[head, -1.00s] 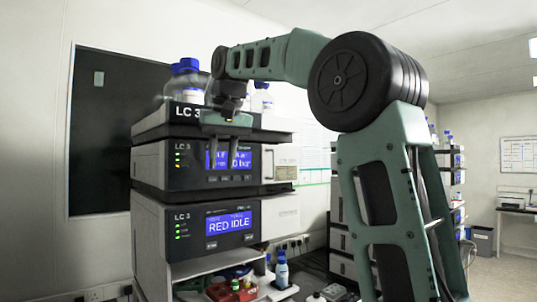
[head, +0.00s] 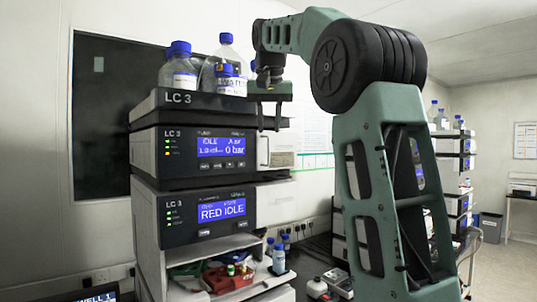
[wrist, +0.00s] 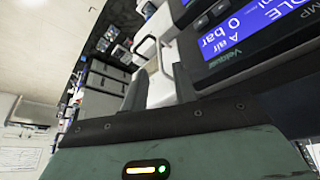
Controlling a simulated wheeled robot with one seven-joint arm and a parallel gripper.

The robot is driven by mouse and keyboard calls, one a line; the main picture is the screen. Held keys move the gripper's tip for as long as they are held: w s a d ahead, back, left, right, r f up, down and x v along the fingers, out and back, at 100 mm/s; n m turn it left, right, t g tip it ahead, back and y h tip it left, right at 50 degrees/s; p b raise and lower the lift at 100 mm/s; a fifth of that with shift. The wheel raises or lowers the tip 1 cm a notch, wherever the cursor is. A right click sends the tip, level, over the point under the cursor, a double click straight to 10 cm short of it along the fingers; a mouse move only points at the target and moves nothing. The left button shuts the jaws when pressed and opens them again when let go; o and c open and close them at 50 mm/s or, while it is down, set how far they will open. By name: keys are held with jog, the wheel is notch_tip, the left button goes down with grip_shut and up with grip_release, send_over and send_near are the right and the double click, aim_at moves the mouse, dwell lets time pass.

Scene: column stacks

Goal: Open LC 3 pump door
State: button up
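The LC 3 pump (head: 205,152) is the upper dark-fronted unit of the stack, with a lit blue display reading idle and 0 bar. Its pale side panel (head: 281,145) carries an upright bar handle (head: 264,151) at the right edge of the front; I cannot clearly see any gap around it. In the wrist view the handle (wrist: 166,56) shows beyond my gripper, near the pump display (wrist: 238,28). My gripper (head: 268,127) points down, just above the handle in the head view. Its two fingers are apart with nothing between them.
A tray (head: 180,98) above the pump holds several blue-capped bottles (head: 180,65) close to my gripper. A second LC 3 unit (head: 195,212) reading RED IDLE sits below. Lower shelves hold small items and bottles (head: 279,260). Another stack (head: 455,165) stands at the back right.

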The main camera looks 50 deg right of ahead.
aim_at(280, 150)
jog(key=x, duration=0.8)
jog(key=shift+p, duration=0.35)
grip_shut()
